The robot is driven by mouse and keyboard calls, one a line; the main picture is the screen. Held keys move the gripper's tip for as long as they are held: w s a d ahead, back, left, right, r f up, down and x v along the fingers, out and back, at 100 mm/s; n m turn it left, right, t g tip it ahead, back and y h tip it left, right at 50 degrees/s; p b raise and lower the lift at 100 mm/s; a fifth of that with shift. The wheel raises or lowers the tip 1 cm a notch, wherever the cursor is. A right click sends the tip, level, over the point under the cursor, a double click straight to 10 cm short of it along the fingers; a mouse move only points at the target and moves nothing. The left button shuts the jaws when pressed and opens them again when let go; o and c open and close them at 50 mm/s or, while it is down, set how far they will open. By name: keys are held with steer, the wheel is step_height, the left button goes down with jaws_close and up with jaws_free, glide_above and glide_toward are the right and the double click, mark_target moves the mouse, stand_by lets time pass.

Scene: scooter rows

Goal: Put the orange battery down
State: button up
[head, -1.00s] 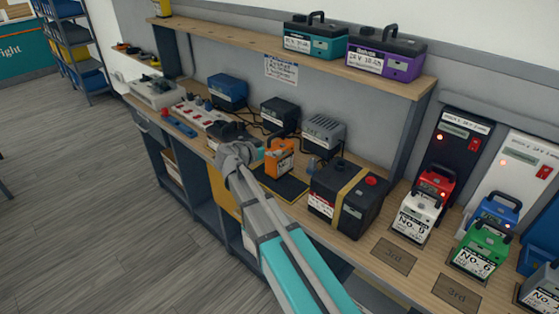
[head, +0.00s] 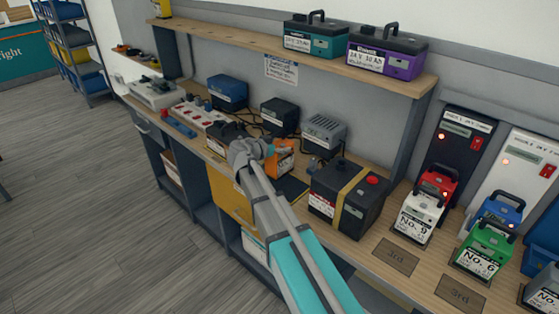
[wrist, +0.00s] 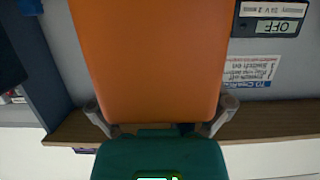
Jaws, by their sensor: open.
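The orange battery (head: 284,163) is at the black mat (head: 294,188) on the workbench, partly hidden behind my gripper (head: 266,151) in the head view. In the wrist view the orange battery (wrist: 155,60) fills the upper middle, close to the camera. The fingers of my gripper (wrist: 160,114) show on either side of its lower end and are open. The battery's underside is hidden, so I cannot tell exactly how it rests.
A dark battery with a yellow strap (head: 349,197) stands just right of the mat. Chargers, including a grey one (head: 323,132), sit behind it. A shelf (head: 300,57) with teal and purple batteries hangs above. Numbered batteries stand at the right.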

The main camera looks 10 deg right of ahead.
stand_by(0.3)
steer(key=c, duration=1.1)
steer(key=shift+o, duration=0.2)
steer(key=shift+r+p, duration=0.3)
step_height(320, 180, up, 3)
steer(key=p, duration=0.2)
steer(key=shift+f+p, duration=0.15)
steer(key=shift+p, duration=0.2)
steer(key=s+r+p, duration=0.9)
steer(key=s, duration=0.5)
steer(key=shift+r+p, duration=0.35)
steer(key=shift+r, duration=0.05)
steer(key=shift+d, duration=0.1)
